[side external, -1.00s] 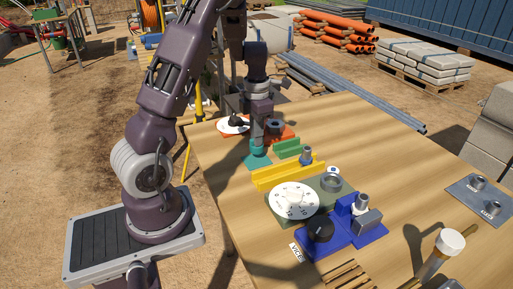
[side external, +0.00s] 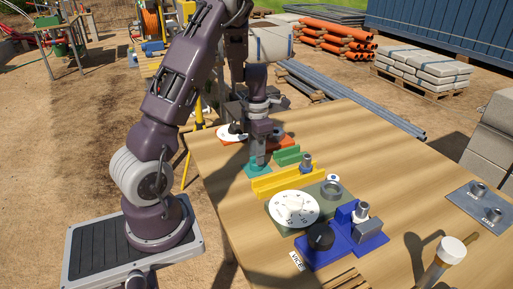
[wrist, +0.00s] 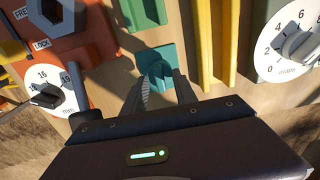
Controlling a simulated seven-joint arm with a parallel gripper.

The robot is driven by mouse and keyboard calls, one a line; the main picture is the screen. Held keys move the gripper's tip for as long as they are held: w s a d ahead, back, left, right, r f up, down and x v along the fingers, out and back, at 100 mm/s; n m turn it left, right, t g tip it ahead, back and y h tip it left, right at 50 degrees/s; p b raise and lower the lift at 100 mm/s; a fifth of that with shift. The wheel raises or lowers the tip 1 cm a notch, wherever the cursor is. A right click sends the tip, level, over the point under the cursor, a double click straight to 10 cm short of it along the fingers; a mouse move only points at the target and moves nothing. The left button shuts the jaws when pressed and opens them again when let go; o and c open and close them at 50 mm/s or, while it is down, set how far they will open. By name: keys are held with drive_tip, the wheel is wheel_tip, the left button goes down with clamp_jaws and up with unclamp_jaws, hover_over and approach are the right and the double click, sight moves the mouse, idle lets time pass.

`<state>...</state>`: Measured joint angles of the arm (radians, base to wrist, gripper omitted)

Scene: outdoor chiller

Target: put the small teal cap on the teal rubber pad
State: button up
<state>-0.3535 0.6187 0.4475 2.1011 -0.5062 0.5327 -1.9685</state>
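The teal rubber pad (wrist: 143,58) lies flat on the wooden table; in the side external view, the pad (side external: 252,171) is left of the yellow channel. The small teal cap (wrist: 158,74) shows between my fingertips in the wrist view, in front of the pad. My gripper (wrist: 160,80) points down with one finger on each side of the cap, and looks shut on it. In the side external view, my gripper (side external: 258,163) is low over the pad and hides the cap. I cannot tell whether the cap touches the pad.
An orange-red panel (wrist: 80,50) with a white dial is close on the left in the wrist view. A dial plate (side external: 294,207) and blue vice (side external: 345,240) are nearer.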

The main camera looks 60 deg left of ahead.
wheel_tip(320, 180, up, 11)
drive_tip(key=s+d+r+m+t, duration=0.1)
drive_tip(key=d+r+m+t, duration=0.1)
drive_tip(key=d+r+m, duration=0.5)
drive_tip(key=s+d+r+m+t, duration=0.1)
drive_tip(key=s+d+m, duration=0.6)
drive_tip(key=m, duration=0.7)
drive_tip(key=s+d+r+m+t, duration=0.2)
drive_tip(key=s+d+m, duration=0.6)
drive_tip(key=m, duration=0.7)
drive_tip(key=shift+d+r+t, duration=0.2)
drive_tip(key=shift+d+t, duration=0.1)
drive_tip(key=shift+d, duration=0.8)
